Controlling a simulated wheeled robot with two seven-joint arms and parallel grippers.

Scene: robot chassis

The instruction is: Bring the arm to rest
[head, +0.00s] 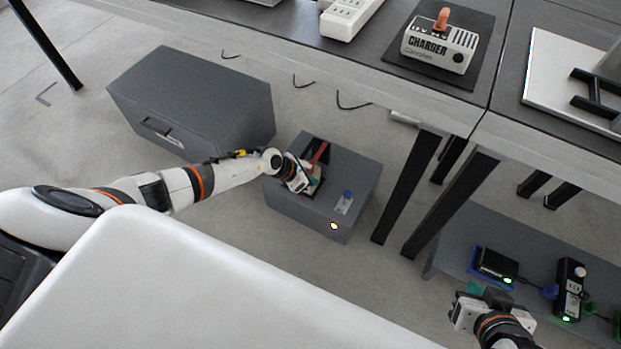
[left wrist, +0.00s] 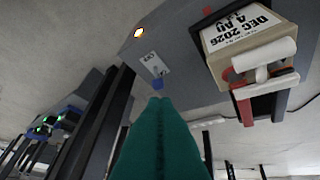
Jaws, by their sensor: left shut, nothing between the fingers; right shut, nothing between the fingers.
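My left arm reaches in from the left in the head view. Its left gripper (head: 313,185) is over a small grey box (head: 290,205). In the left wrist view the teal fingers of the left gripper (left wrist: 160,102) are pressed together with nothing between them.
A lit button (head: 334,225) glows on the small box. A larger grey cabinet (head: 190,95) stands left. A table with a charger (head: 438,45) is above; its black legs (head: 408,185) stand right of the box.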

